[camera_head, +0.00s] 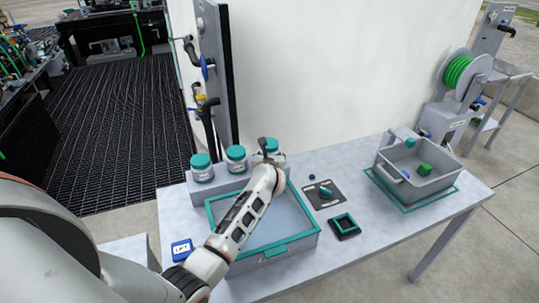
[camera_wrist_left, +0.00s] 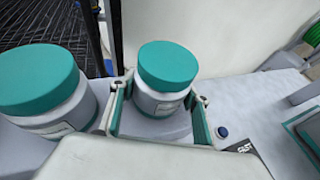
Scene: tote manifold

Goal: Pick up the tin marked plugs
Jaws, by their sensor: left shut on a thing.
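Three white tins with teal lids stand in a row on a grey ledge at the back left of the table: a left tin (camera_head: 202,168), a middle tin (camera_head: 236,159) and a right tin (camera_head: 275,147). My left gripper (camera_wrist_left: 158,108) is at the right tin, with one finger on each side of it and shut on it. In the left wrist view this tin (camera_wrist_left: 165,78) is upright, and a neighbouring tin (camera_wrist_left: 40,85) stands to its left. The labels are too small to read, so I cannot tell which is marked plugs. My wrist partly hides the right tin in the head view.
A teal-rimmed tray (camera_head: 307,219) lies in front of the tins, under my arm. A grey tote (camera_head: 432,184) holding a green block (camera_head: 425,169) stands at the right. A dark square frame (camera_head: 345,226) and a blue card (camera_head: 181,250) lie on the table.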

